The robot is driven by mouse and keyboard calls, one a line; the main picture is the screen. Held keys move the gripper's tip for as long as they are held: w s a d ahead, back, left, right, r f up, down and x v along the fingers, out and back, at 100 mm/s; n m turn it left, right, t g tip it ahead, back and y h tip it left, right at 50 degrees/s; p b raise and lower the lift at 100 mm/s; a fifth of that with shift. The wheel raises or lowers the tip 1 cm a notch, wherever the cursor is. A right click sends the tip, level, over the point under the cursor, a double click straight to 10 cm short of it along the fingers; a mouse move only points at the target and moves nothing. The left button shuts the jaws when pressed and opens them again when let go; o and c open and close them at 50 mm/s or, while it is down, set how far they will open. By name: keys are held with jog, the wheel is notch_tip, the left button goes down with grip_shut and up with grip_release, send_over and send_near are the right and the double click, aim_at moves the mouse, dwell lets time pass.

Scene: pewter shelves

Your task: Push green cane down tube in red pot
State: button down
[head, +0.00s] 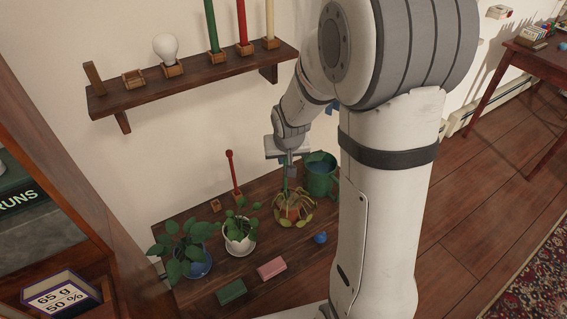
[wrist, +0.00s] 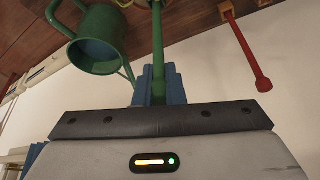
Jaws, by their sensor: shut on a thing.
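A thin green cane (wrist: 158,45) stands between the blue fingers of my gripper (wrist: 158,85) in the wrist view, and the fingers are shut on it. In the head view my gripper (head: 287,168) points down above a plant with drooping yellow-green leaves (head: 294,208), on the low wooden bench. The cane (head: 285,184) shows there as a short green line between the gripper and the plant. The leaves cover what the plant stands in, so I cannot make out a red pot or a tube, nor where the cane's lower end is.
A green watering can (head: 320,177) stands close to the right of the plant. A red rod with a round knob (head: 233,173) stands at its left. A white pot (head: 240,243) with a plant, a green block (head: 231,292) and a pink block (head: 271,268) share the bench (head: 190,293).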

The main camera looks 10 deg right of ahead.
jog(key=shift+f, duration=0.9)
jog(key=c, duration=1.5)
grip_release()
